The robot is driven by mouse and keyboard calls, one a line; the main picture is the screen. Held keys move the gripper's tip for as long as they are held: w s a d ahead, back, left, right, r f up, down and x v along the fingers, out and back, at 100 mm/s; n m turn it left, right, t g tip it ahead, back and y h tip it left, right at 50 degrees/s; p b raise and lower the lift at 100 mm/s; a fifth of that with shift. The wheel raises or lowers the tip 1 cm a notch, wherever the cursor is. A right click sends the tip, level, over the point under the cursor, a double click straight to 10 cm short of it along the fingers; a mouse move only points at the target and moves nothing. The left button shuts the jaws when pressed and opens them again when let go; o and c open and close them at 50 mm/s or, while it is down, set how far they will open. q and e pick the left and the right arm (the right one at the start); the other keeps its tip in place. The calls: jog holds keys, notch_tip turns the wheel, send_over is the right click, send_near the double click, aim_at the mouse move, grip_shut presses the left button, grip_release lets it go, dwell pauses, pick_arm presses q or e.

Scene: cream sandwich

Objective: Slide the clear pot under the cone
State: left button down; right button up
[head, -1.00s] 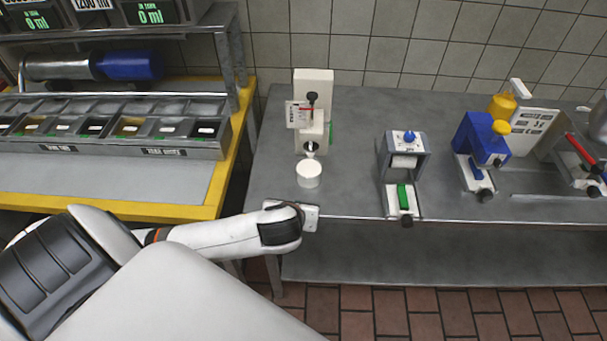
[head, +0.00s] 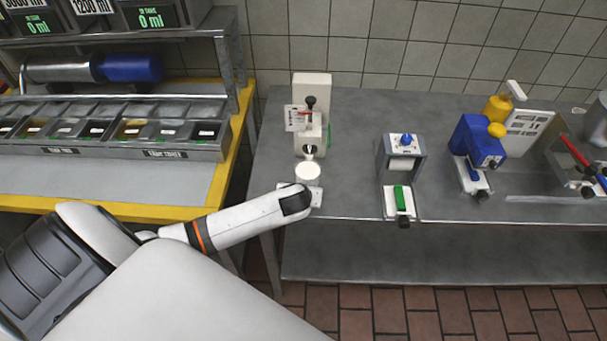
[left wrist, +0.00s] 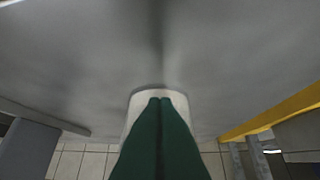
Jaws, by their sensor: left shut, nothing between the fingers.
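A small white round pot (head: 307,173) stands upright on the grey counter, close in front of the cream-coloured dispenser (head: 312,88). The dispenser's small metal cone (head: 309,152) hangs just behind the pot's far edge; I cannot tell whether they overlap. My left gripper (head: 314,193) is low on the near side of the pot. In the left wrist view its green fingers (left wrist: 160,100) are shut together, empty, with tips over or against the pale pot (left wrist: 136,105). Contact is hard to tell, and the fingers hide most of the pot there. My right gripper is not in view.
A yellow-edged table with bins (head: 105,150) is on the left. Counter between dispenser and press is clear.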

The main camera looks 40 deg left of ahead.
aim_at(305, 181)
pick_arm(q)
jog(key=shift+w+a+r, duration=0.1)
jog(key=shift+w+a, duration=0.2)
jog(key=shift+w, duration=0.35)
jog(key=shift+w+a+r, duration=0.1)
jog(key=shift+w+a, duration=0.15)
jog(key=shift+w, duration=0.35)
jog(key=shift+w+a+f, duration=0.15)
jog(key=shift+w+f, duration=0.05)
jog(key=shift+w, duration=0.05)
jog(key=shift+s+p, duration=0.15)
jog(key=shift+p, duration=0.2)
